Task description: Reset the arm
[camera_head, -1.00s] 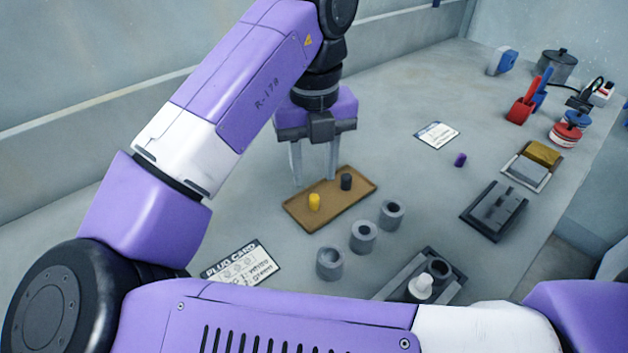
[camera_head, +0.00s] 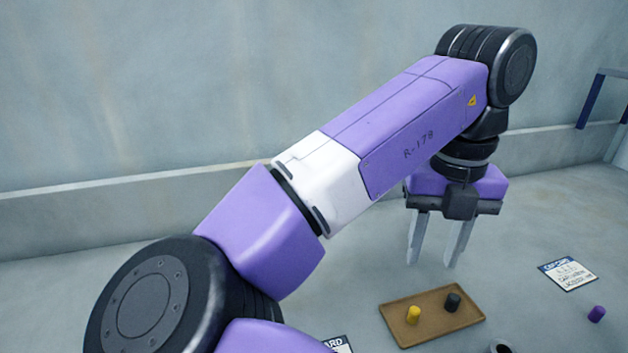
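My gripper (camera_head: 432,262) hangs from my bent arm with its fingers pointing down. The two grey fingers are apart and nothing is between them. In the picture, the fingertips are just above the far edge of a brown tray (camera_head: 432,328). A yellow plug (camera_head: 413,315) and a black plug (camera_head: 452,302) stand in the tray. The fingers are clear of both plugs.
A printed card (camera_head: 568,274) and a purple plug (camera_head: 597,314) lie on the grey table to the right. A wall runs behind the table.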

